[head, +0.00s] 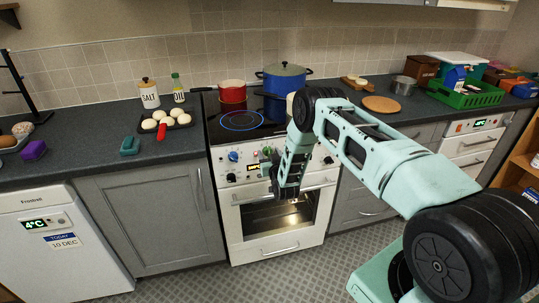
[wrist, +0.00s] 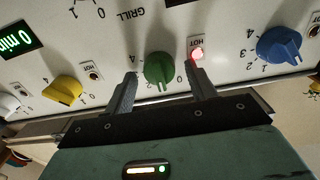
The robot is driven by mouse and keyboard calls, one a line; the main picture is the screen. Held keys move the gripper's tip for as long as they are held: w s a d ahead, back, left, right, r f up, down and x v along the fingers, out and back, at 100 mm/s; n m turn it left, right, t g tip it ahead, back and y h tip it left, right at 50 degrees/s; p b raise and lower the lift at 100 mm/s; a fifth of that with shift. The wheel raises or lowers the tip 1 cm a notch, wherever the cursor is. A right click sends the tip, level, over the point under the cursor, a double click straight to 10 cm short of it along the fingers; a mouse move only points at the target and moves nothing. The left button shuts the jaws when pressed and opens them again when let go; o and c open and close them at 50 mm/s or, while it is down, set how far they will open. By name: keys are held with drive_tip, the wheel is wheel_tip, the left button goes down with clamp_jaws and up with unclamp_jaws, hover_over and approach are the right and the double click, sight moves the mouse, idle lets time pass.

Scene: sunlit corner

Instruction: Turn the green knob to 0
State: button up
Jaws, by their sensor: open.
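The green knob (wrist: 158,68) is on the white stove panel (head: 245,170), and a bit of its green also shows in the head view (head: 267,151). In the wrist view the panel is upside down. The knob's ridge runs roughly up and down there, with a "4" at its left and a "0" at its right. My gripper (wrist: 162,76) is open, with one finger on each side of the knob and gaps on both sides. I cannot tell how deep the fingertips reach. In the head view my arm hides part of the panel.
A blue knob (wrist: 279,45) and a yellow knob (wrist: 63,90) flank the green one. A red HOT lamp (wrist: 197,53) glows beside it. The oven door (head: 277,215) is below. A red pot (head: 232,91) and a blue pot (head: 285,79) stand on the hob.

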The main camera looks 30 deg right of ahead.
drive_tip(key=c, duration=1)
drive_tip(key=shift+o, duration=0.2)
drive_tip(key=shift+f+n+b, duration=0.1)
drive_tip(key=shift+n+b, duration=0.2)
drive_tip(key=shift+b, duration=0.1)
drive_tip(key=n+b, duration=0.3)
drive_tip(key=shift+a+f+n+b, duration=0.1)
drive_tip(key=shift+a+n+b, duration=0.05)
drive_tip(key=shift+n+b, duration=1.8)
drive_tip(key=shift+n, duration=0.15)
